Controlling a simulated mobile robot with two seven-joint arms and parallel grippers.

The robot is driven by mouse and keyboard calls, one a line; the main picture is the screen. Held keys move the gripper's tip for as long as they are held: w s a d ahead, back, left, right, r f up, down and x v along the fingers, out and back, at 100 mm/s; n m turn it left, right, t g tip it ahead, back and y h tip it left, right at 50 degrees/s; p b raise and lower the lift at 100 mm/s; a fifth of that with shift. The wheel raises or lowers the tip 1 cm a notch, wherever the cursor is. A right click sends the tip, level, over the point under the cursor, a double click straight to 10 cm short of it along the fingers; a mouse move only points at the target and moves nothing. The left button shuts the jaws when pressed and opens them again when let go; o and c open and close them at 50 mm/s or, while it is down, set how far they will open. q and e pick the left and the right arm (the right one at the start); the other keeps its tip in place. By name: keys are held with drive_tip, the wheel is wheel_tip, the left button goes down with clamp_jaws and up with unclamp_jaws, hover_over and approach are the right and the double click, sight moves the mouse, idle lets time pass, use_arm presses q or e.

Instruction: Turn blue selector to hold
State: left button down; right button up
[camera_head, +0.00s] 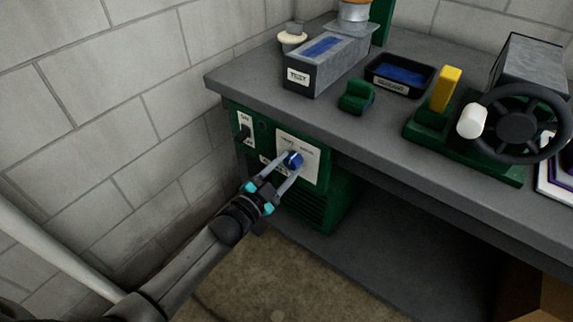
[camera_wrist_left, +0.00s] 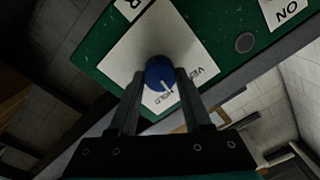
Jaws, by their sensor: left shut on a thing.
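The blue selector (camera_head: 295,158) is a round knob on a white label plate (camera_head: 311,157) on the front of the green cabinet under the bench. My left gripper (camera_head: 287,164) reaches in from the lower left and is shut on the knob, one finger on each side. In the left wrist view the blue selector (camera_wrist_left: 159,71) sits between the fingertips. Its white pointer line slants down and right toward the HOLD lettering (camera_wrist_left: 167,98). Part of a VE... word (camera_wrist_left: 206,73) shows farther right. The right gripper is not in view.
A switch (camera_head: 244,131) marked ON sits left of the plate. On the grey bench (camera_head: 400,148) stand a TEST box (camera_head: 318,73), a black tray (camera_head: 427,78), a green block (camera_head: 356,97) and a handwheel (camera_head: 520,124). A block wall (camera_head: 110,110) rises close at left.

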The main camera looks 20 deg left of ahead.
use_arm(q)
drive_tip(key=m, duration=0.4)
drive_tip(key=shift+f, duration=0.1)
drive_tip(key=shift+m, duration=0.5)
drive_tip(key=shift+c, duration=1.7)
unclamp_jaws()
drive_tip(key=shift+s, duration=0.1)
